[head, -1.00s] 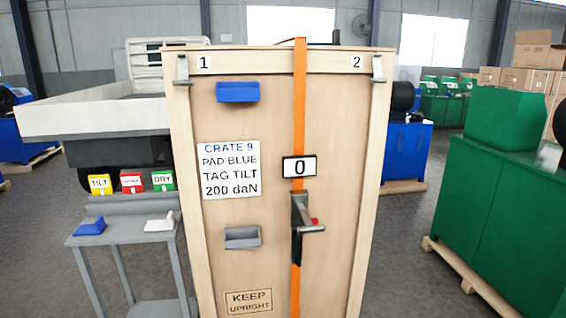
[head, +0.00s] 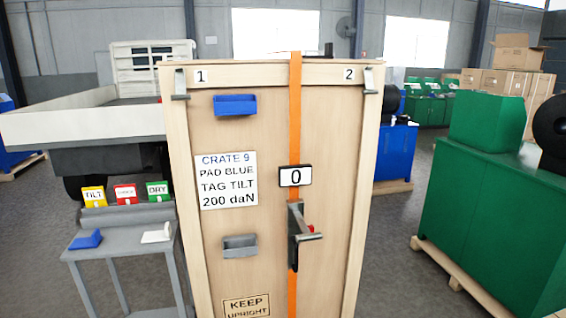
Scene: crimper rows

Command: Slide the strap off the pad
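An orange strap (head: 295,115) runs straight down the front of a tall wooden crate (head: 335,210), right of its middle. It passes over the crate's top edge and behind a display reading 0 (head: 295,176). A grey ratchet tensioner (head: 301,238) with a red spot sits on the strap below. No pad shows under the strap from here. A blue wedge-shaped pad (head: 86,240) and a white one (head: 156,234) lie on a grey stand (head: 120,243) at left. My gripper is not in view.
The crate front carries a blue tray (head: 235,104), a grey tray (head: 239,246), hooks by labels 1 (head: 180,84) and 2 (head: 369,80), and a label (head: 227,181). Yellow, red and green tag boxes stand left. A green machine (head: 477,225) stands right; floor between is clear.

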